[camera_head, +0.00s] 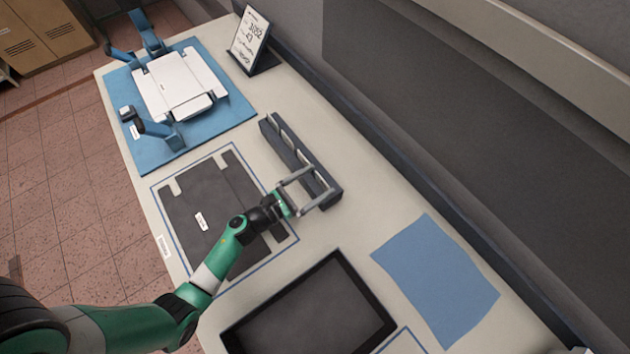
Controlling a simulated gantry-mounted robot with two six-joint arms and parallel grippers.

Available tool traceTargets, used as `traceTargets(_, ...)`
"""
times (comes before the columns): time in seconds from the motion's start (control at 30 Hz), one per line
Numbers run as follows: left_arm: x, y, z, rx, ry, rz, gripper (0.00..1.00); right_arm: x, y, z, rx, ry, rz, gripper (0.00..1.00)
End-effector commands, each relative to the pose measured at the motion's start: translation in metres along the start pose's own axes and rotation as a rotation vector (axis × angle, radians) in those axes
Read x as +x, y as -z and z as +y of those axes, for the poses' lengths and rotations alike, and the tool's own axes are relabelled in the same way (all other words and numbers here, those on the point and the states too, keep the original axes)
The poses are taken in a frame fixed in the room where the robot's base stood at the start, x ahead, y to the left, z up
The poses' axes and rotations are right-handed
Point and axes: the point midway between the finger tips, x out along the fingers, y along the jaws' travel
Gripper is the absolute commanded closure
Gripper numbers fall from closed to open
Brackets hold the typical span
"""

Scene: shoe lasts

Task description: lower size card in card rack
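The card rack (272,137) is a long dark holder with several slots, lying diagonally near the middle of the table. Small pale edges show in its slots; I cannot tell whether these are cards. My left gripper (321,184) is over the rack's near end, its two grey fingers spread apart. I see no card clearly between the fingers. My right gripper is not in view.
A blue mat (150,160) with a white device and blue clamps lies at the far left. A dark grey mat (190,215) lies under my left arm. A black tray (318,310) and a blue cloth (437,280) lie nearer. A dark wall borders the right side.

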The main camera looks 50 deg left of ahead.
Motion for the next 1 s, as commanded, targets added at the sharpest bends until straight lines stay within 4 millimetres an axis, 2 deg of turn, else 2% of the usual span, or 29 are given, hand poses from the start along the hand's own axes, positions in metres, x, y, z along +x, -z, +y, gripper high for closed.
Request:
traceTargets(0.23, 0.0, 0.0, 0.0, 0.0, 0.0, 0.0, 0.0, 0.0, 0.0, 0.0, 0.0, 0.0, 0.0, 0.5)
traceTargets(0.37, -0.01, 0.0, 0.001, -0.001, -0.003, 0.002, 0.0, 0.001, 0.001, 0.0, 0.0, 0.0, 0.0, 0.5)
traceTargets(0.47, -0.028, 0.0, 0.001, 0.0, -0.005, 0.003, 0.0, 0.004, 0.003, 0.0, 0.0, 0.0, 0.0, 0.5)
traceTargets(0.73, -0.093, 0.0, 0.001, -0.001, -0.008, 0.002, 0.0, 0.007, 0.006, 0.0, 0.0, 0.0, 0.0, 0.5)
traceTargets(0.9, -0.113, 0.0, 0.001, 0.0, -0.004, 0.001, 0.0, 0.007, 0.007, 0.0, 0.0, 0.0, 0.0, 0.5)
traceTargets(1.0, -0.116, 0.0, 0.0, 0.0, -0.001, 0.0, 0.0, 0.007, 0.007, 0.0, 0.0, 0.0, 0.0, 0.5)
